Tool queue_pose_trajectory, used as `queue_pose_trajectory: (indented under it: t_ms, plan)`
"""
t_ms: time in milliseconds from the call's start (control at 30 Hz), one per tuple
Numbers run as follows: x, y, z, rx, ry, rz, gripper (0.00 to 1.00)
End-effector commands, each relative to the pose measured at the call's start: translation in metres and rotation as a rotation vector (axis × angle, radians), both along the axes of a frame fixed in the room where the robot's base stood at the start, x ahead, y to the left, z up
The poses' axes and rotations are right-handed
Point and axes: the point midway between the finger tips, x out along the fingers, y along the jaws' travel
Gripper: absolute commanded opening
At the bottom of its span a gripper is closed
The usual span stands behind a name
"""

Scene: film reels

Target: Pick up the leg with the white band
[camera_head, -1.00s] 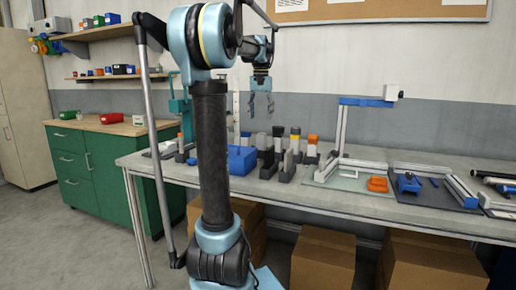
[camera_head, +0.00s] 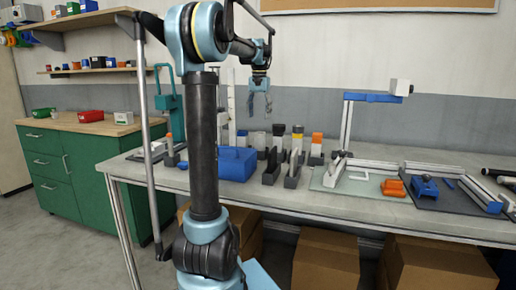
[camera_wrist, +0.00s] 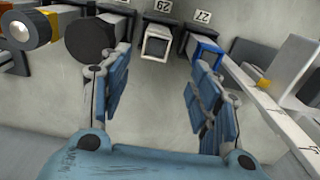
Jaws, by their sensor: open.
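In the wrist view, a square leg end with a white rim (camera_wrist: 157,43) stands at the label 29, ahead of my gripper and roughly between its fingers in the picture. This looks like the leg with the white band. In the head view I cannot tell it apart from its neighbours. My gripper (camera_wrist: 162,80) is open and empty. In the head view, my gripper (camera_head: 260,108) hangs above the row of legs, fingers pointing down, apart from them.
In the wrist view, a dark round leg (camera_wrist: 90,40) is left of the white-rimmed one, a blue-rimmed leg (camera_wrist: 207,48) right, and a yellow-banded leg (camera_wrist: 43,27) far left. A blue box (camera_head: 237,163) and an orange part (camera_head: 393,187) lie on the bench.

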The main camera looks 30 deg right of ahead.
Motion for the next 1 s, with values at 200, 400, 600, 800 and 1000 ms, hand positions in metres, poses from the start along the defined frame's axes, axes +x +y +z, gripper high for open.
queue_pose_trajectory:
  t_ms: [200,400,600,800,1000]
  plan:
    - [0.001,0.001,-0.04,0.0,0.0,0.002,0.57]
    - [0.0,0.002,-0.065,0.0,0.0,0.003,0.57]
    - [0.0,0.002,-0.074,0.0,0.0,0.003,0.57]
    - [-0.005,-0.001,-0.099,0.0,0.0,0.002,0.57]
    - [-0.006,-0.001,-0.12,0.0,0.0,0.002,0.57]
